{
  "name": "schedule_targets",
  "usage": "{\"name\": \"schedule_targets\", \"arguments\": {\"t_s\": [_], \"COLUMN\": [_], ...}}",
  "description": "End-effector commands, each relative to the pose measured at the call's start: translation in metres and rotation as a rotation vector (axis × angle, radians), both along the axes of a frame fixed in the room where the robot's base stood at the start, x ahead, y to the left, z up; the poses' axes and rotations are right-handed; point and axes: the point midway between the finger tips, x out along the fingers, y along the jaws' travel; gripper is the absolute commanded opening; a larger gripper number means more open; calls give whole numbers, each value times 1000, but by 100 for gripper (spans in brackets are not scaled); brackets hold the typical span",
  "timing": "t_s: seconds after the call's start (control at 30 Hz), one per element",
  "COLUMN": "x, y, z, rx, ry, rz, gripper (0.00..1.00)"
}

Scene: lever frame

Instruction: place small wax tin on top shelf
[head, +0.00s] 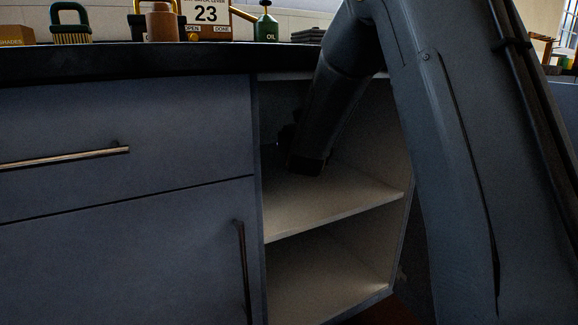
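The open shelf unit is at the right end of the blue-grey cabinet. Its top shelf (335,205) is a pale board, and its bare front part shows. My arm reaches down from the upper right into the space above this shelf. My gripper (288,137) is a dark shape in the shadow at the left of that space, mostly hidden behind my arm's end link. I cannot see its fingertips or whether they hold anything. No small wax tin can be made out; it may be hidden by my arm.
A lower shelf (325,275) is bare where it shows. The dark countertop (150,62) overhangs the cabinet and carries a brush (70,25), a brown jar (162,22), a "23" sign (206,14) and a green oil can (265,24). Drawer (65,157) and door handles (243,270) stick out at left.

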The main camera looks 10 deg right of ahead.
Motion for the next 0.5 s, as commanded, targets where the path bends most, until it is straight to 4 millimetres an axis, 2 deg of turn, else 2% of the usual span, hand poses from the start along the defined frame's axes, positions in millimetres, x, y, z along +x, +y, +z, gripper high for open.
{"name": "schedule_targets", "arguments": {"t_s": [0.2,0.37,0.5], "x": [1,1,1], "y": [-1,0,1], "z": [-38,-50,-70], "rx": [0,0,-1], "ry": [2,0,2], "rz": [-2,0,1], "gripper": [21,21,21]}}
